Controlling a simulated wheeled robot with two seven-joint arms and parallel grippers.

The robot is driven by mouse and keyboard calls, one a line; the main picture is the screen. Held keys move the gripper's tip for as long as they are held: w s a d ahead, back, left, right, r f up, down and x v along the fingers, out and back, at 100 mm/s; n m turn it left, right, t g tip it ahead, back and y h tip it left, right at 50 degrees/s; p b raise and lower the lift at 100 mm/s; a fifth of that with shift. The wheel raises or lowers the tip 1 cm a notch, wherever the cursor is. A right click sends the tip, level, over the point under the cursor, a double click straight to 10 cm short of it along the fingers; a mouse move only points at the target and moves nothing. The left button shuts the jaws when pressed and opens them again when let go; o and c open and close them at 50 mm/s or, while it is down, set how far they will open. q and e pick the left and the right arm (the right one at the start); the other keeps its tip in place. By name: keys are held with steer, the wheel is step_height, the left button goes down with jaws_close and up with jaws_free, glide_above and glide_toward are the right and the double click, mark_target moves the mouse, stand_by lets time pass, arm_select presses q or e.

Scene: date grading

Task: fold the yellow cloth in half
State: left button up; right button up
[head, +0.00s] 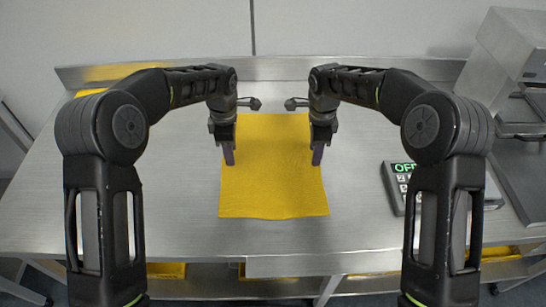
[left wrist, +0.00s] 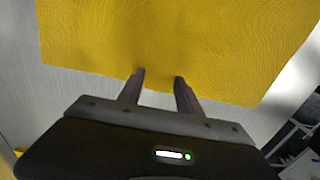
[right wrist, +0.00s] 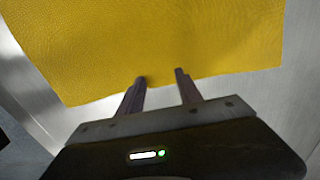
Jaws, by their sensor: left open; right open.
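The yellow cloth (head: 274,180) lies flat and spread out on the metal table in the head view. My left gripper (head: 229,160) is at the cloth's left edge and my right gripper (head: 317,158) is at its right edge. In the left wrist view the open left fingers (left wrist: 158,76) reach over the edge of the cloth (left wrist: 180,40). In the right wrist view the open right fingers (right wrist: 161,77) reach the edge of the cloth (right wrist: 150,45). Both grippers are empty. I cannot tell whether the fingertips touch the cloth.
A keypad device (head: 398,186) with a green display reading OFF sits on the table (head: 180,225) to the right. A metal machine (head: 505,60) stands at the far right. Another yellow item (head: 88,92) shows at the back left. Yellow items lie on the shelf below. The table in front of the cloth is clear.

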arm_select(q)
steer(key=shift+f, duration=0.1)
arm_select(e)
steer(key=shift+f, duration=0.1)
arm_select(q)
steer(key=shift+f+b, duration=0.2)
steer(key=shift+b, duration=0.15)
arm_select(e)
steer(key=shift+f, duration=0.2)
arm_select(q)
steer(key=shift+r, duration=0.15)
steer(key=shift+c, duration=0.4)
arm_select(e)
steer(key=shift+r, duration=0.15)
steer(key=shift+c, duration=0.4)
arm_select(q)
steer(key=shift+c, duration=0.7)
arm_select(e)
steer(key=shift+c, duration=0.7)
arm_select(q)
jaws_close()
arm_select(e)
jaws_close()
